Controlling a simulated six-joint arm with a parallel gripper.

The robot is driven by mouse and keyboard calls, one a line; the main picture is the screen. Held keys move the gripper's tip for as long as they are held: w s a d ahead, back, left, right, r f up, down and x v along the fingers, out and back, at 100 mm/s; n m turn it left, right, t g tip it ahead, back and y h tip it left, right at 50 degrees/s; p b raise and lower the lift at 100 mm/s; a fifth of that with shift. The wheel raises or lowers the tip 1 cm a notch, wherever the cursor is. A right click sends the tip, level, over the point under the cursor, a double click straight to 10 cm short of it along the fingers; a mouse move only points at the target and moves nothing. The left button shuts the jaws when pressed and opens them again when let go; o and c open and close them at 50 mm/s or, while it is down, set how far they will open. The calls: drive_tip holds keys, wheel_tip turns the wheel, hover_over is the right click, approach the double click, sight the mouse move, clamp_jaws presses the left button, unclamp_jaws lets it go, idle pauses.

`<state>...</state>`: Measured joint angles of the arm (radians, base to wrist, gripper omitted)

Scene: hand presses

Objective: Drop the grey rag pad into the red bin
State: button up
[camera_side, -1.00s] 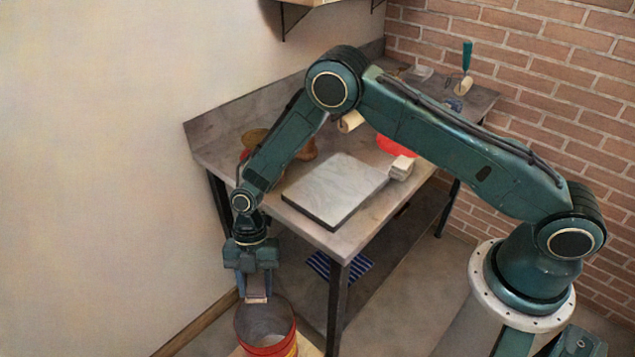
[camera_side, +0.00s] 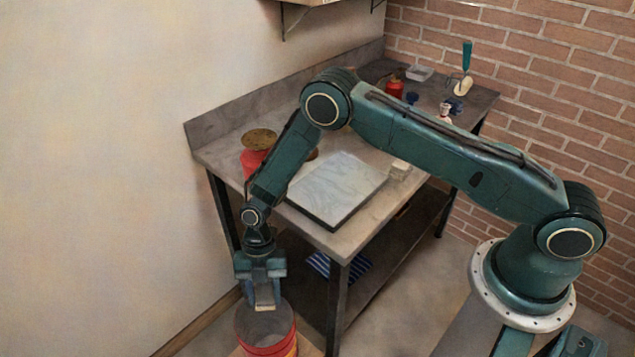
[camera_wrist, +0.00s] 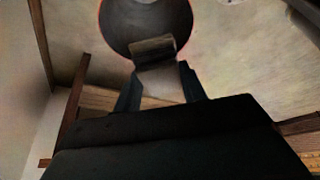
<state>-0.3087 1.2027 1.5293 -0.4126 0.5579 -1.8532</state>
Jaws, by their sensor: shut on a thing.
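The grey rag pad (camera_side: 264,297) is between the fingers of my gripper (camera_side: 264,291), which is shut on it and points down. The pad looks like a small grey-beige block. The red bin (camera_side: 262,350) stands below at the bottom of the side view, with its mouth open upward. The pad hangs above the bin's mouth, near its far rim in the picture. In the wrist view the pad (camera_wrist: 156,76) sticks out between my fingertips (camera_wrist: 160,82), and the round bin mouth (camera_wrist: 135,42) lies beyond it with its dark inside showing.
A metal workbench (camera_side: 225,137) stands behind, with a grey slab (camera_side: 337,188) on it. A red jar with a brown top (camera_side: 258,140) sits near the wall side. A striped cloth (camera_side: 340,265) lies on the lower shelf. The wall is left of the bin.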

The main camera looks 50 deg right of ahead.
drive_tip(key=shift+f, duration=1.65)
drive_tip(key=o, duration=1)
drive_tip(key=shift+o, duration=0.2)
drive_tip(key=shift+r, duration=0.15)
